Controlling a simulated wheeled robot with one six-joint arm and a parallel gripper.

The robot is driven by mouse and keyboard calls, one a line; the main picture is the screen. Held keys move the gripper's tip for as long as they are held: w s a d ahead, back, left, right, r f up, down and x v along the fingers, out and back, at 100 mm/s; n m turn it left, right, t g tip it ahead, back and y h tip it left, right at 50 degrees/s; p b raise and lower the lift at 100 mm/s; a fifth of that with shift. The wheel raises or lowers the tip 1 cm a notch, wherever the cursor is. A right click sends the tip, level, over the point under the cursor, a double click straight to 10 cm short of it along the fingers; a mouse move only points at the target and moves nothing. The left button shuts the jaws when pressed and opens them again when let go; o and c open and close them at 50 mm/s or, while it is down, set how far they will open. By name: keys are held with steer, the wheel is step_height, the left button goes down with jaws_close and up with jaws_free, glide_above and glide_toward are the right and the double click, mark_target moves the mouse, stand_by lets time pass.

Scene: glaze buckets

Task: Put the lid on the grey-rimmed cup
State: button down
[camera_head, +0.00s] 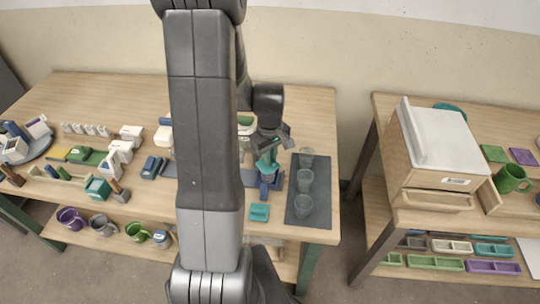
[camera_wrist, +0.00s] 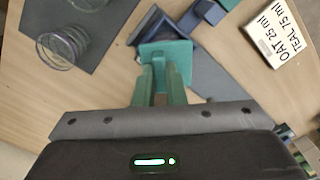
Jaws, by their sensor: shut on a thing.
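My gripper (camera_head: 267,160) is shut on a teal square piece (camera_wrist: 179,47) with an upright tab between the fingers. It may be the lid, but I cannot be sure. It is held just above or against a dark blue piece (camera_head: 271,184); contact is unclear. Three clear cups stand in a row on a dark mat, to the right of my gripper: a back cup (camera_head: 306,158), a middle cup (camera_head: 305,180) and a front cup (camera_head: 304,206). One clear cup (camera_wrist: 62,47) shows a thin purplish-grey rim in the wrist view. I cannot tell which cup is grey-rimmed.
The dark mat (camera_head: 322,208) lies near the table's right edge. A teal block (camera_head: 259,212) sits in front of my gripper. A white label card (camera_wrist: 278,34) reads "OAT 25 ml TEAL 75 ml". My arm hides the table's middle. A gap separates the right-hand table.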

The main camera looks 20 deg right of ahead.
steer(key=shift+f, duration=0.3)
steer(key=c, duration=1.4)
jaws_free()
step_height(320, 180, up, 7)
steer(key=p, duration=0.4)
steer(key=shift+r+p, duration=0.1)
steer(key=shift+p, duration=0.2)
step_height(320, 180, down, 8)
steer(key=b, duration=0.5)
steer(key=shift+r, duration=0.65)
